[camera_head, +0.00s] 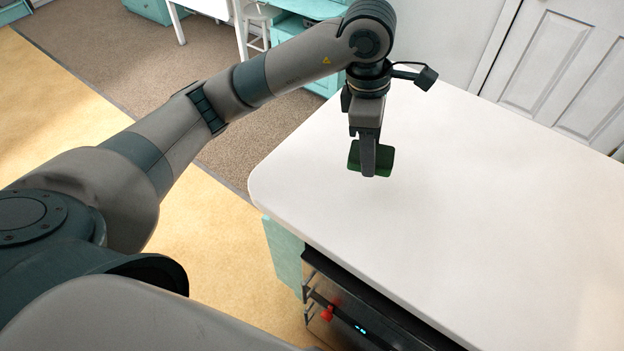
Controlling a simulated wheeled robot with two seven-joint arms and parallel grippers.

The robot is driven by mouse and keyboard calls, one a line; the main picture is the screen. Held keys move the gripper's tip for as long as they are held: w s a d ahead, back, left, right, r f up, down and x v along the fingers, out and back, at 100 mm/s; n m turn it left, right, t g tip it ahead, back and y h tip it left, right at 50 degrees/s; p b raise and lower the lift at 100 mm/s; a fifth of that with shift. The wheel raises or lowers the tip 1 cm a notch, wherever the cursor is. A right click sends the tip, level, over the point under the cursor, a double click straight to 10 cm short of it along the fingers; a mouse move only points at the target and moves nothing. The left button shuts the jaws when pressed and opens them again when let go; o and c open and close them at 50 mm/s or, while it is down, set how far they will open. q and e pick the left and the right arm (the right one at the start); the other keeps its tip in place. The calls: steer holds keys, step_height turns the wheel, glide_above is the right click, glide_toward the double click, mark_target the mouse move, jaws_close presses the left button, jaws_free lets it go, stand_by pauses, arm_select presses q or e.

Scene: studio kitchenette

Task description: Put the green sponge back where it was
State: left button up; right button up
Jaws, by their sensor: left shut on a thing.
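The green sponge (386,161) is dark green and sits between the fingers of my left gripper (369,165), partly hidden by the near finger. My left gripper points down and is shut on the sponge over the left part of the white countertop (480,200). I cannot tell for sure whether the sponge touches the counter or is held above it. My right gripper is not in the picture.
The countertop is bare around the sponge and to the right. Below its front edge is a dark oven (365,320) with a red knob (327,313). A white stool (256,14) and teal furniture stand behind. A white panelled door (548,60) is at the upper right.

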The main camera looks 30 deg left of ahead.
arm_select(q)
steer(key=p, duration=0.4)
glide_above(314, 188)
steer(key=f, duration=0.6)
steer(key=shift+a+f, duration=0.25)
steer(key=shift+a, duration=0.05)
steer(key=shift+f, duration=0.1)
steer(key=shift+f, duration=0.1)
steer(key=shift+s+f+p, duration=0.1)
steer(key=shift+f+p, duration=0.15)
steer(key=shift+p, duration=0.05)
step_height(314, 188, down, 3)
steer(key=shift+r+p, duration=0.2)
steer(key=shift+p, duration=0.45)
steer(key=shift+f, duration=0.25)
steer(key=shift+f, duration=0.25)
